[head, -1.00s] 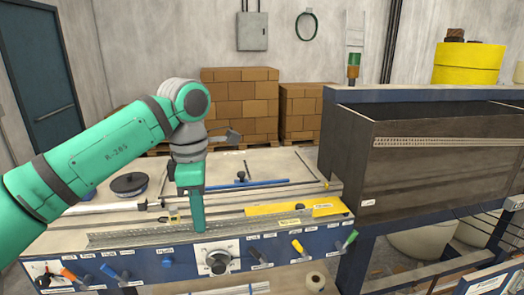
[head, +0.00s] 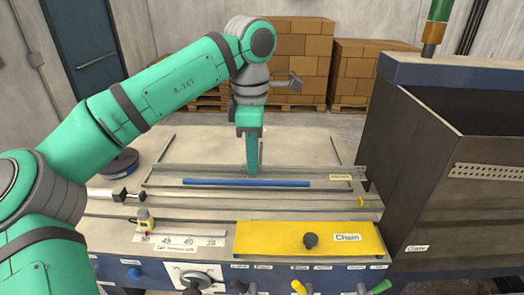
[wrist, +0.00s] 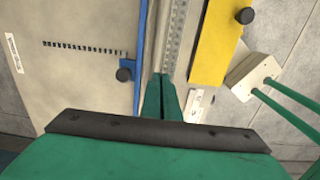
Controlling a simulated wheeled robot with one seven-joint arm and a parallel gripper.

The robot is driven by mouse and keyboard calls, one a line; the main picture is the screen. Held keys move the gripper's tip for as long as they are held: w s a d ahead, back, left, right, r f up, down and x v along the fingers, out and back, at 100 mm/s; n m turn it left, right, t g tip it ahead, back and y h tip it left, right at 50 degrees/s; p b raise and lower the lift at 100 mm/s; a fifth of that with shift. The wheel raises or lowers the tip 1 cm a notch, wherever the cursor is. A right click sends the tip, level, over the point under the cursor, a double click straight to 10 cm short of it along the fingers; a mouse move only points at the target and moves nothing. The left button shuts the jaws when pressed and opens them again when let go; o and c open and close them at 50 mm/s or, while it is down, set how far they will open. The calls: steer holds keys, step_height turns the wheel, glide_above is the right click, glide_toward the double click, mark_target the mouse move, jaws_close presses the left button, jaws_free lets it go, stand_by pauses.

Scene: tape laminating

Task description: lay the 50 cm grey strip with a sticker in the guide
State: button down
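The grey perforated strip (head: 310,170) runs left to right in the head view, with a pale yellow sticker (head: 340,177) near its right end. My gripper (head: 252,168) points down and is shut on it near its middle. In the wrist view the strip (wrist: 176,35) runs up the picture from my fingertips (wrist: 166,92), between the blue bar (wrist: 140,40) on the left and the yellow plate (wrist: 212,42) on the right. It appears held above the bench. The blue guide bar (head: 245,183) lies on the bench; I cannot tell the strip's exact height over it.
The yellow plate with a black knob (head: 311,240) lies near the front edge, beside a white number scale (head: 180,241). A black reel (head: 120,162) stands at the left. A tall dark bin (head: 430,150) closes off the right side. Boxes stand behind.

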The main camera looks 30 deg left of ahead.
steer(key=shift+w+f, duration=0.1)
steer(key=shift+f, duration=3.55)
